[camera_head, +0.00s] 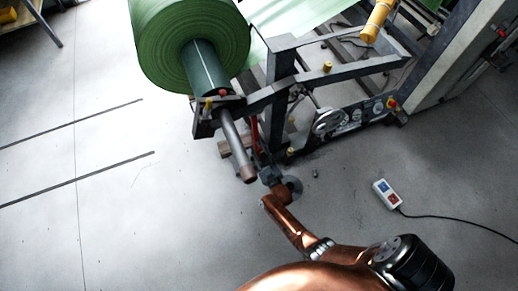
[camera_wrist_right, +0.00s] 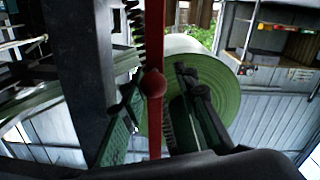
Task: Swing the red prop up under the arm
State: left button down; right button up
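The red prop shows in the right wrist view as an upright red bar with a round red knob (camera_wrist_right: 153,84) on it. In the head view it is a thin red strip (camera_head: 254,132) beside the dark frame, partly hidden. My right gripper (camera_head: 268,172) is low at the near end of the frame, by the prop's lower part. In the right wrist view its two dark fingers (camera_wrist_right: 158,112) stand apart, with the red bar and knob in the gap between them; I cannot tell whether they touch it. The dark arm (camera_head: 275,92) of the stand is above. My left gripper is not in view.
A large green roll (camera_head: 190,45) sits on a shaft whose bare grey end (camera_head: 238,148) sticks out close to my right gripper. A handwheel (camera_head: 328,121) is on the frame. A white control box (camera_head: 386,193) with a cable lies on the floor.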

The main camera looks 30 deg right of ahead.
jog(key=shift+o, duration=1)
jog(key=shift+d, duration=0.1)
jog(key=shift+s, duration=0.1)
jog(key=v, duration=1.2)
